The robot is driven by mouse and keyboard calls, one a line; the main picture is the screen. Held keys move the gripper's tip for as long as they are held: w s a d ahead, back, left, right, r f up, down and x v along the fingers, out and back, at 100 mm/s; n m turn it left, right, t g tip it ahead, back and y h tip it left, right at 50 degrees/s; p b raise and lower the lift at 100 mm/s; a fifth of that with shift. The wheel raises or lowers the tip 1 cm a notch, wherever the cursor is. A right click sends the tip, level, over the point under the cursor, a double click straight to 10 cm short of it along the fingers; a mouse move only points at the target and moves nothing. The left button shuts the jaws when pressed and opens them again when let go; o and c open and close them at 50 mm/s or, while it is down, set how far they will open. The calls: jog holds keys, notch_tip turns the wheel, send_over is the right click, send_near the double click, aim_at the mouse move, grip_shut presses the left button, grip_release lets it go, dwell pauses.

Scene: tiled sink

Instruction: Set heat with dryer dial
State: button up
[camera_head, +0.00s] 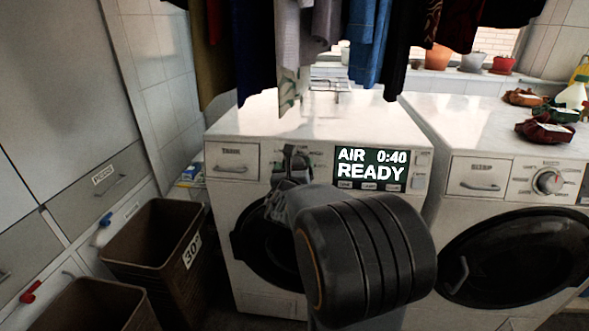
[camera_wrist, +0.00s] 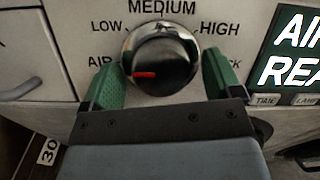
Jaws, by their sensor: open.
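The dryer dial (camera_wrist: 161,58) is a round dark knob with a shiny rim, on the white panel of the left machine. Its red pointer is turned left, toward the AIR mark; LOW, MEDIUM and HIGH are printed around it. My gripper (camera_wrist: 163,79) is open, with one green finger on each side of the dial. I cannot tell whether either finger touches it. The display (camera_head: 371,169) reads AIR 0:40 READY. In the head view my gripper (camera_head: 290,166) is at the panel left of the display and hides the dial.
The dryer (camera_head: 270,125) has a round door below the panel. A second machine (camera_head: 510,180) stands to the right. Clothes (camera_head: 320,40) hang above the dryer. Brown bins (camera_head: 150,235) stand at the left. Small buttons (camera_wrist: 265,100) sit under the display.

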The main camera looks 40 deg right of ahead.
jog(key=c, duration=0.9)
